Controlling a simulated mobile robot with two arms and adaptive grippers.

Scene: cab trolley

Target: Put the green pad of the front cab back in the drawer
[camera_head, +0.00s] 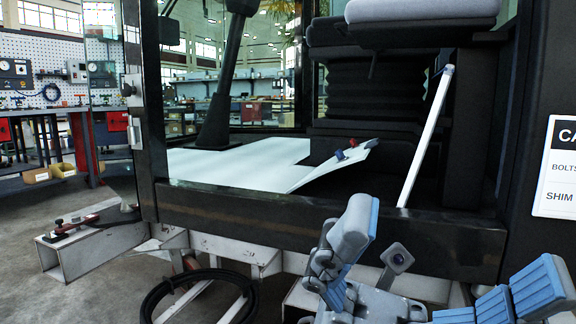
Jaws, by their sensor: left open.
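The cab (230,205) fills the middle of the head view, with its dark sill facing me. I cannot make out a green pad or a drawer. My left gripper (455,252) is at the bottom right, in front of the sill. Its grey fingers with blue pads are spread wide apart, and nothing shows between them. My right gripper is not in view.
Inside the cab are a pale floor (225,160), a seat (420,10), a tilted white panel (330,168) and a slanted white bar (427,135). A white sign (556,180) is at right. A black hose (165,290) hangs below the sill.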

